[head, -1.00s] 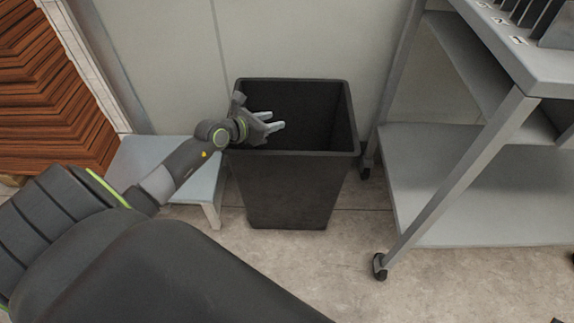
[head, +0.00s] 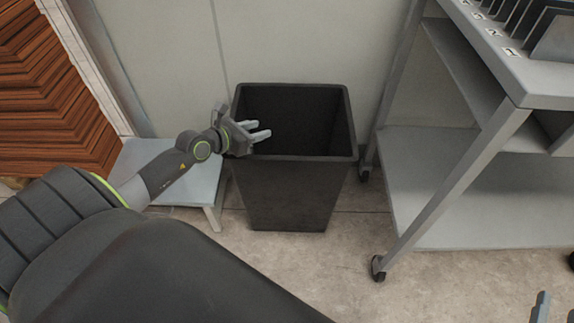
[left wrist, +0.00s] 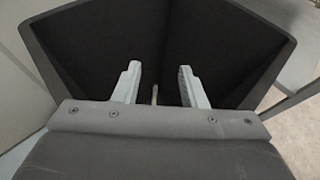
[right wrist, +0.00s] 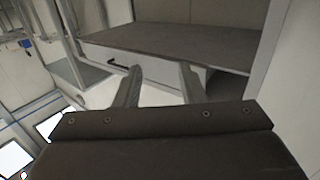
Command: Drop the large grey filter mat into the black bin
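The black bin (head: 290,192) stands upright on the floor with its top open; it also fills much of the left wrist view (left wrist: 85,60). My left gripper (head: 264,130) is at the bin's left rim, its fingers pointing in over the opening. In the left wrist view its fingers (left wrist: 160,84) are apart. A thin pale strip (left wrist: 155,94) shows between them; I cannot tell what it is. No large grey filter mat can be made out in any view, and the bin's floor is hidden. My right gripper (right wrist: 158,84) is open and empty, away from the bin.
A small grey step or low table (head: 170,160) stands left of the bin. A grey wheeled cart (head: 450,210) with shelves stands to its right, with upright plates on top. A wall is close behind. Floor in front of the bin is clear.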

